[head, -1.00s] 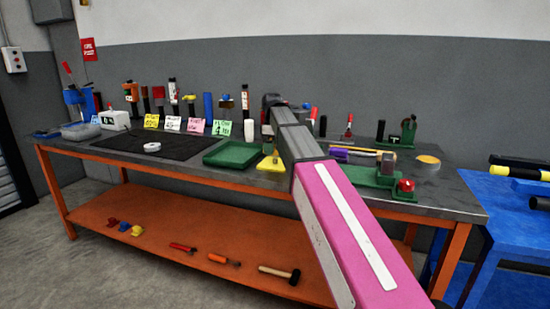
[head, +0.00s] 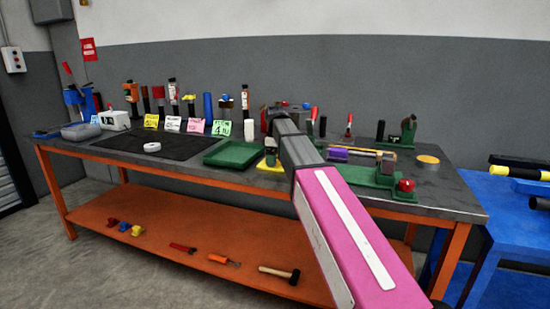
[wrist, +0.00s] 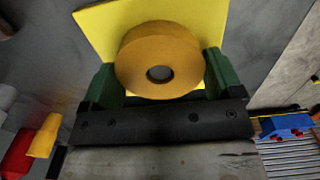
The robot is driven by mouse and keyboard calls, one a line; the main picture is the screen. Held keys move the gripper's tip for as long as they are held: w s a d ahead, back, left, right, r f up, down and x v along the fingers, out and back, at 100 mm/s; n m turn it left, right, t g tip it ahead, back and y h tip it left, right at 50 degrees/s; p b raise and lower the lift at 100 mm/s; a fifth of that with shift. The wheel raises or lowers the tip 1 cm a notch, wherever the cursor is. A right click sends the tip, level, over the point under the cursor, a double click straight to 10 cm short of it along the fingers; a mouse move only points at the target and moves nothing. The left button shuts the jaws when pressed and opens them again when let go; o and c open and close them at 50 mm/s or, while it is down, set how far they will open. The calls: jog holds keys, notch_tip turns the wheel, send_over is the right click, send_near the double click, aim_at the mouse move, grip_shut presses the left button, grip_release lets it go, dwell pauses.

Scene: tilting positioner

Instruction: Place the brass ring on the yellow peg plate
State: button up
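The brass ring (wrist: 135,60) is a thick golden disc with a round hole, seen nearly face-on in the wrist view. My gripper (wrist: 160,68) has green fingers on the ring's left and right sides and appears shut on it. The yellow peg plate (wrist: 95,22) lies behind the ring in that view. The peg is hidden or cannot be told apart inside the grey hole, and any gap between ring and plate is unclear. In the head view the yellow plate (head: 268,168) is on the bench, with my gripper (head: 270,156) over it and the ring not discernible.
A green tray (head: 234,153) lies left of the plate, and a dark mat (head: 180,147) with a white ring is farther left. A green fixture with a red knob (head: 405,186) stands to the right. Upright tools and coloured cards line the back.

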jog(key=shift+o, duration=0.8)
jog(key=shift+r, duration=0.15)
notch_tip(320, 180, up, 12)
